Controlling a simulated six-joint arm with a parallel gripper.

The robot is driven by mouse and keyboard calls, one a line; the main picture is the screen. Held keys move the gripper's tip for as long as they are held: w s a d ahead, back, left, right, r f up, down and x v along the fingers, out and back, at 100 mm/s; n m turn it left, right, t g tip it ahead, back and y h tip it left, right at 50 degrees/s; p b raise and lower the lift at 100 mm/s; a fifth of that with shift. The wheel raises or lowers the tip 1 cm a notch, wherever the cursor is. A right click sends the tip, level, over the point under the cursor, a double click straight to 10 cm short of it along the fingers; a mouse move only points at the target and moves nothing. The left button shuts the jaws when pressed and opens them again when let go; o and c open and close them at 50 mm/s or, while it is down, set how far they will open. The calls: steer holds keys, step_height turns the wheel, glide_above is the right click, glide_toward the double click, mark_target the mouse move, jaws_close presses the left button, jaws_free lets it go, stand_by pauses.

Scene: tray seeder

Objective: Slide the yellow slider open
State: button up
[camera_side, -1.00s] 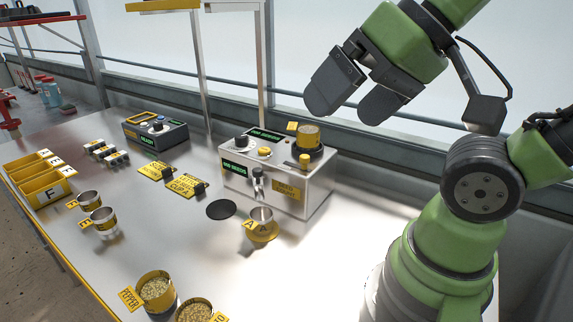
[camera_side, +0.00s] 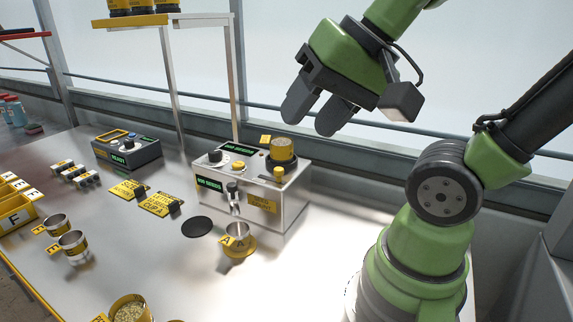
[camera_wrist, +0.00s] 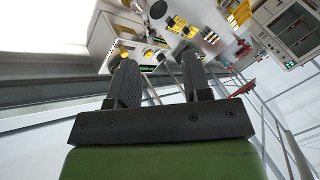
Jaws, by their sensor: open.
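A white and grey seeder box (camera_side: 290,200) stands on the bench in the side view. Its top has small yellow knobs (camera_side: 279,173), a yellow cup (camera_side: 282,150) at the back right and green displays. Its front has a dark-tipped lever or spout (camera_side: 233,190). I cannot tell which yellow part is the slider. My gripper (camera_side: 317,115) is open and empty, above and behind the box in the picture, with fingers pointing down and left. In the wrist view, my gripper (camera_wrist: 161,75) has its fingers apart, and part of a white box (camera_wrist: 102,40) shows beyond them.
A dark control box (camera_side: 127,155) is at the back left. Shelf posts and a window rail run behind. More cups stand at lower left.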

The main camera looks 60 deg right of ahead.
steer(key=w+d+m, duration=0.1)
steer(key=d+m, duration=0.1)
steer(key=m, duration=0.1)
steer(key=w+d+f+m+g, duration=0.1)
steer(key=m, duration=0.2)
steer(key=d+f+m, duration=0.1)
steer(key=d+m, duration=0.1)
steer(key=m, duration=0.1)
steer(key=shift+w+d+m+h, duration=0.3)
steer(key=shift+w+d, duration=0.05)
steer(key=shift+w, duration=0.05)
steer(key=c, duration=0.7)
steer(key=d+m, duration=0.1)
steer(key=d+f+m, duration=0.1)
steer(key=m, duration=0.1)
steer(key=d+m, duration=0.1)
steer(key=m, duration=0.1)
steer(key=shift+w+d+f+g, duration=0.15)
steer(key=shift+w+d+g, duration=0.1)
steer(key=shift+g, duration=0.15)
jaws_close()
steer(key=m, duration=1)
glide_toward(284, 182)
steer(key=shift+g, duration=0.3)
steer(key=x, duration=0.4)
steer(key=shift+s+d+f, duration=0.15)
steer(key=shift+s, duration=0.15)
steer(key=shift+w, duration=0.55)
